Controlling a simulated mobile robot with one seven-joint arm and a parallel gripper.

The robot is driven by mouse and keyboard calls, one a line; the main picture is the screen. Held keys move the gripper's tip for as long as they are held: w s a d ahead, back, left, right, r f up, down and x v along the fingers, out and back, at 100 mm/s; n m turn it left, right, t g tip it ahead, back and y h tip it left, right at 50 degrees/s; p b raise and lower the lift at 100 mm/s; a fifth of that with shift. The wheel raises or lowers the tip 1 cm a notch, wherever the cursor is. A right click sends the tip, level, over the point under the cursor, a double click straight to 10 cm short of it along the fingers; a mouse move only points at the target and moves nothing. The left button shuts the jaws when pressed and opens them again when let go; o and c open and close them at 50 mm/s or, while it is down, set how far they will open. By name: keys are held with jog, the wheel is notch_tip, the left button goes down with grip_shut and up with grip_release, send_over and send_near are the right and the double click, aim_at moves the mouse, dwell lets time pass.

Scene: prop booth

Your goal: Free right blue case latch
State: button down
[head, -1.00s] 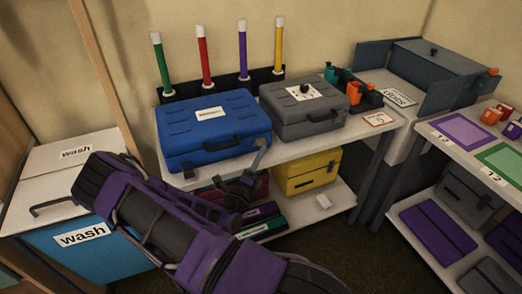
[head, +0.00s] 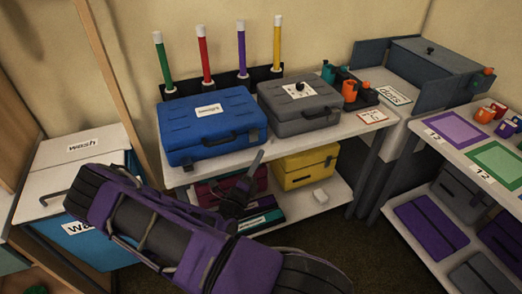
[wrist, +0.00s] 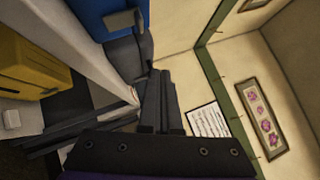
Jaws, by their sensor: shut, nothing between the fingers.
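The blue case (head: 205,118) lies shut on the white table, with a white label on its lid and a dark handle on its front. Its right latch (head: 253,135) is a small grey piece near the front right corner. In the wrist view the blue case (wrist: 88,14) is at the top, with a grey latch piece (wrist: 126,20) sticking out from it; I cannot tell whether it is undone. My gripper (head: 258,158) is below and in front of the right latch, apart from it. In the wrist view my gripper's fingers (wrist: 158,80) are together and empty.
A grey case (head: 300,108) stands close to the blue case's right. A yellow case (head: 305,168) and a white block (head: 320,197) are on the lower shelf. A pen rack (head: 222,80) is behind. The wash bin (head: 75,165) stands at left.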

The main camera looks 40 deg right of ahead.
jog(key=s+a, duration=0.3)
jog(key=a, duration=0.3)
jog(key=shift+s+a, duration=0.3)
jog(key=shift+a, duration=0.1)
